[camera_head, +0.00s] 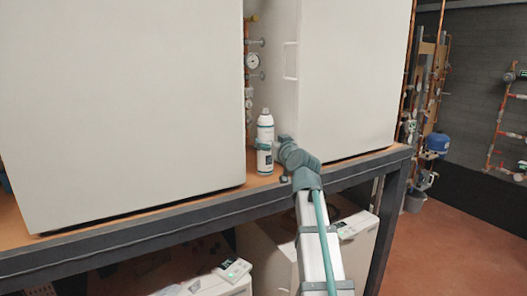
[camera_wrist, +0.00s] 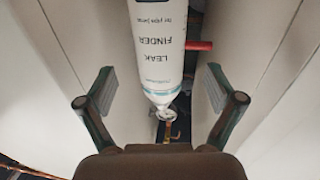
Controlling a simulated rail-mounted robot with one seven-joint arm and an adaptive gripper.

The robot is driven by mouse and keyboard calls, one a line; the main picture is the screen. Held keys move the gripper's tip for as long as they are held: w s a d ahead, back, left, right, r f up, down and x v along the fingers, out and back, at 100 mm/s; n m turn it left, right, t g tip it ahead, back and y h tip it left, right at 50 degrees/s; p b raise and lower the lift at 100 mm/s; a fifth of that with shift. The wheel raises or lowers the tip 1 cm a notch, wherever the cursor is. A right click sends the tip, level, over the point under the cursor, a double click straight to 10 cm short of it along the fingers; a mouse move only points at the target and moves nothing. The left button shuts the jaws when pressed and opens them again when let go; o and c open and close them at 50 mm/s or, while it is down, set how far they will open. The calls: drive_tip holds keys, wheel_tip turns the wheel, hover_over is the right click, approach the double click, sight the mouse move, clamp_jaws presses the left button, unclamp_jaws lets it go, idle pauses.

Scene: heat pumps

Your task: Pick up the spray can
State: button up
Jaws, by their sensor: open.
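The spray can (camera_head: 265,143) is white with a teal band and a white top. It stands upright on the wooden shelf between two large white cabinets. In the wrist view the can (camera_wrist: 158,45) reads "LEAK FINDER" and lies between and beyond the two fingers. My gripper (camera_wrist: 160,95) is open, with its fingers spread on either side of the can and apart from it. In the head view my gripper (camera_head: 283,150) is just right of the can, at about its lower half; the fingers are mostly hidden there.
The left white cabinet (camera_head: 120,100) and the right white cabinet (camera_head: 345,80) leave a narrow gap around the can. Copper pipes with a gauge (camera_head: 252,61) are behind it. The dark shelf edge (camera_head: 130,238) runs in front. A red pipe piece (camera_wrist: 199,46) shows beside the can.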

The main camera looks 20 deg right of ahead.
sight(269, 137)
drive_tip(key=w+p, duration=0.1)
drive_tip(key=w, duration=0.2)
drive_tip(key=w+p, duration=0.1)
drive_tip(key=w, duration=0.1)
drive_tip(key=shift+w+d+r+p, duration=0.15)
drive_tip(key=shift+d+r+p, duration=0.05)
drive_tip(key=shift+r+p, duration=0.15)
drive_tip(key=shift+w+f, duration=0.1)
drive_tip(key=shift+w, duration=0.3)
drive_tip(key=shift+s, duration=0.1)
clamp_jaws()
